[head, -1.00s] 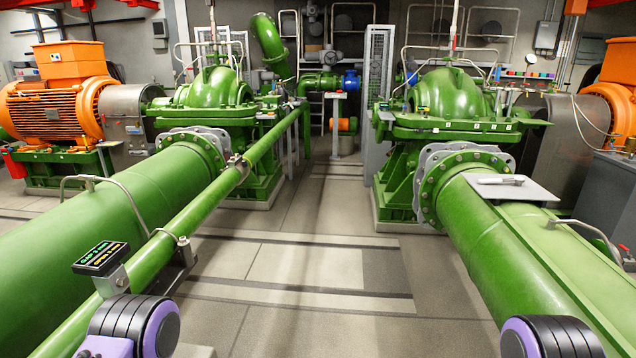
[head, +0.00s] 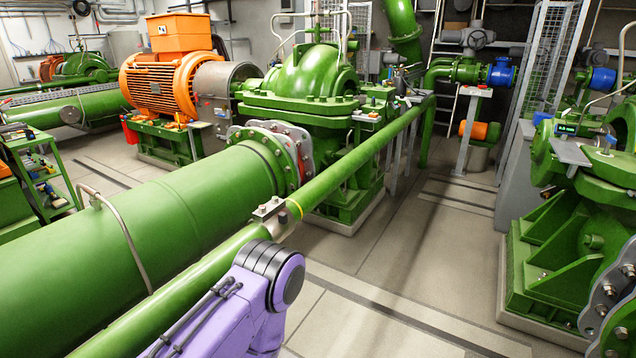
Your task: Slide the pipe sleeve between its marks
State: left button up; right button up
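The slim green pipe (head: 365,150) runs diagonally from the lower left toward the back, alongside a thick green pipe. A short grey metal sleeve (head: 284,224) sits around it near the picture's middle, with a small metal block on its top. A second mark cannot be made out. My purple left arm rises from the bottom edge, and its black joint covers part of the pipe's near side just below the sleeve. Neither of my grippers shows.
The thick green pipe (head: 150,220) with a bent grey handle (head: 115,225) fills the left. A green pump (head: 310,85) and orange motor (head: 160,80) stand behind. Another green pump (head: 570,230) is at right. Floor (head: 400,270) between the pumps is clear.

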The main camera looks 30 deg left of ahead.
aim_at(278, 221)
jog(key=i, duration=1.25)
jog(key=u, duration=1.95)
